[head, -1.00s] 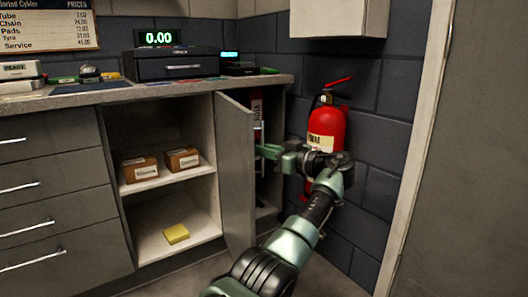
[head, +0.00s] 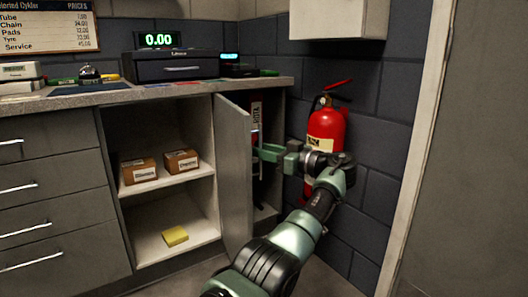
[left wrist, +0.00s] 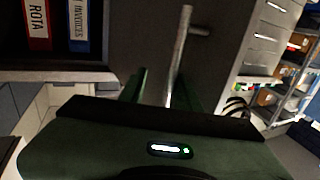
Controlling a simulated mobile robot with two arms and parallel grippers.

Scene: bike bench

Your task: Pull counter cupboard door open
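The grey counter cupboard door (head: 233,175) stands swung out from the counter, seen nearly edge-on in the head view. Its inner side faces the open shelves on the left. My left gripper (head: 264,153) is at the door's outer side, on the right. In the left wrist view, the metal bar handle (left wrist: 181,50) on the dark door face runs down between my green fingers (left wrist: 160,90). The handle is close to the right finger, with a gap on the left, so the gripper looks open around it. Contact cannot be told. My right gripper is not in view.
Two small cardboard boxes (head: 139,171) and a yellow block (head: 175,236) are in the cupboard. Binders (left wrist: 57,25) stand in the neighbouring compartment. A red fire extinguisher (head: 326,135) hangs on the wall close behind my left wrist. Drawers (head: 50,190) are at left.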

